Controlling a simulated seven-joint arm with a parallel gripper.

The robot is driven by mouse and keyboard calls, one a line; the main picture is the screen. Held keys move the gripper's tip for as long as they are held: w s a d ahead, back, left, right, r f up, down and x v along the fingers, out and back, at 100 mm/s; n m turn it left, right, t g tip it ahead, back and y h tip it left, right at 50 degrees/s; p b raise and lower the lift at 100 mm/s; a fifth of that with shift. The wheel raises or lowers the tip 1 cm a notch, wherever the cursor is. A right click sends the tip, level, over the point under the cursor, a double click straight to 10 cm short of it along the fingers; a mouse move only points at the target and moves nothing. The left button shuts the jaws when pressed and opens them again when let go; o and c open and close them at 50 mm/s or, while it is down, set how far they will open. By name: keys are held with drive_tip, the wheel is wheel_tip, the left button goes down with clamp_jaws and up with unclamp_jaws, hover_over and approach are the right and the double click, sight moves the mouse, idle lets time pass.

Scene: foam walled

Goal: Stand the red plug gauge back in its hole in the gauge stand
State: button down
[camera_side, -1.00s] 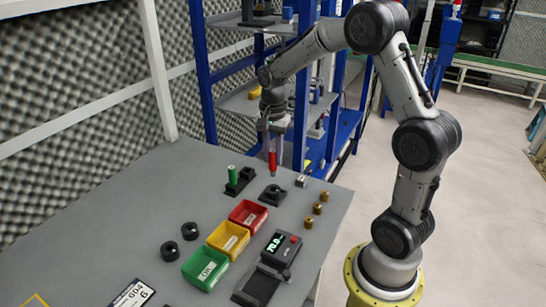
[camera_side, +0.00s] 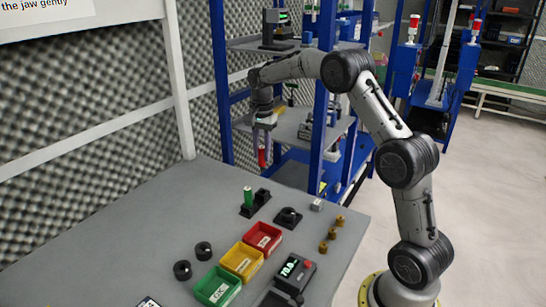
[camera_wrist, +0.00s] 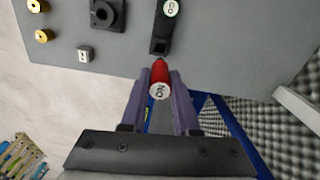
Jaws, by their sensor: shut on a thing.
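The red plug gauge (camera_side: 262,158) hangs roughly upright between the fingers of my gripper (camera_side: 263,146). In the wrist view the red gauge (camera_wrist: 159,78) shows its white end marked "NO", with the purple fingers on both sides (camera_wrist: 160,100). My gripper is shut on it, clear above the table's far edge. The black gauge stand (camera_side: 261,197) is on the table, lower in the side view. A green gauge (camera_side: 248,197) stands in its left hole; the other place holds no gauge. The stand (camera_wrist: 160,34) appears just beyond the red gauge in the wrist view.
A black block with a round top (camera_side: 288,216), a small silver cube (camera_side: 317,204) and brass pieces (camera_side: 331,234) lie right of the stand. Red (camera_side: 262,239), yellow (camera_side: 241,262) and green (camera_side: 218,287) bins are nearer. Blue shelving (camera_side: 217,80) rises behind.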

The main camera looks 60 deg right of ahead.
sight(262, 165)
drive_tip(key=shift+f, duration=0.5)
drive_tip(key=shift+f, duration=0.1)
drive_tip(key=shift+f, duration=2.8)
drive_tip(key=shift+f, duration=1.9)
drive_tip(key=c, duration=0.6)
unclamp_jaws()
wheel_tip(262, 165, up, 14)
drive_tip(key=shift+f, duration=0.1)
